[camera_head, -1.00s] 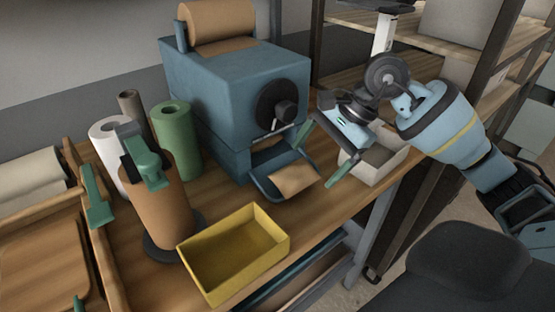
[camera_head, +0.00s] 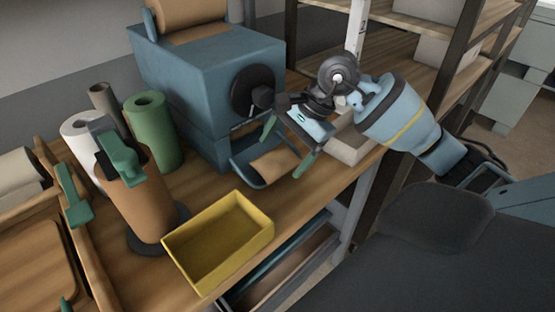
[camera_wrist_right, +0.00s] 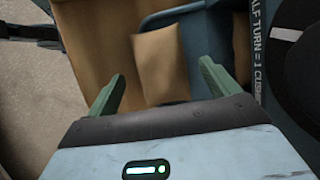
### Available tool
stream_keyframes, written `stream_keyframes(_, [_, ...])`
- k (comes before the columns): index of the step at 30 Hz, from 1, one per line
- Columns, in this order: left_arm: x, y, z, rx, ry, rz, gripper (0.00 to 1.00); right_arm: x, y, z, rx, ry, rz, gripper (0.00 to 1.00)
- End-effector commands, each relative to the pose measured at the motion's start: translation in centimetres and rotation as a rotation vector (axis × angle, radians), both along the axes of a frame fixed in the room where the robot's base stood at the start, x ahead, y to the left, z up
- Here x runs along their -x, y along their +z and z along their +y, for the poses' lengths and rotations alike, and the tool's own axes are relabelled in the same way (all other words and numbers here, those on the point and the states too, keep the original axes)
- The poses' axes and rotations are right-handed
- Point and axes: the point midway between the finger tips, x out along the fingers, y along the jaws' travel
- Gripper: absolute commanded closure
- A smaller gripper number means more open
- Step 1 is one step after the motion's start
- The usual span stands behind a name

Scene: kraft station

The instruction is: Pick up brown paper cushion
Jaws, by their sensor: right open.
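The brown paper cushion (camera_head: 270,166) lies in the blue outlet tray at the front of the blue machine (camera_head: 205,85). In the right wrist view the cushion (camera_wrist_right: 160,62) shows as a tan pillow shape between and beyond my green fingertips. My right gripper (camera_head: 285,147) is open and empty, above the tray and pointing down toward it. In the wrist view the right gripper's fingers (camera_wrist_right: 162,72) stand apart on both sides of the cushion's near part. I cannot tell the exact gap in height.
A yellow open bin (camera_head: 222,238) stands on the wooden bench in front of the tray. A pale box (camera_head: 345,147) is close behind my right gripper. A brown roll (camera_head: 143,205), a green roll (camera_head: 155,133) and a white roll (camera_head: 80,145) stand at the left.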

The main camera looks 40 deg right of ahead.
Motion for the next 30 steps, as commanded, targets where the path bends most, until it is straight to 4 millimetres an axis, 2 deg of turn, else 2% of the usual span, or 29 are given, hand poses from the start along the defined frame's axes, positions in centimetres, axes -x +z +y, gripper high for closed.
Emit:
stream_keyframes(7, [-0.3,0.4,0.0,-0.001,0.0,-0.008,0.64,-0.6,-2.2,1.0,0.0,0.0,0.001,0.13])
stream_keyframes(24, [0.1,0.1,0.1,-0.001,-0.001,0.002,0.64,-0.7,-2.4,1.0,0.001,0.001,0.0,0.13])
stream_keyframes(25, [0.2,0.0,0.1,-0.001,-0.001,0.003,0.64,-0.7,-2.4,1.0,0.001,0.001,0.0,0.14])
stream_keyframes(30, [0.2,0.0,0.1,-0.001,-0.001,0.004,0.64,-0.7,-2.4,1.0,0.001,0.001,0.0,0.36])
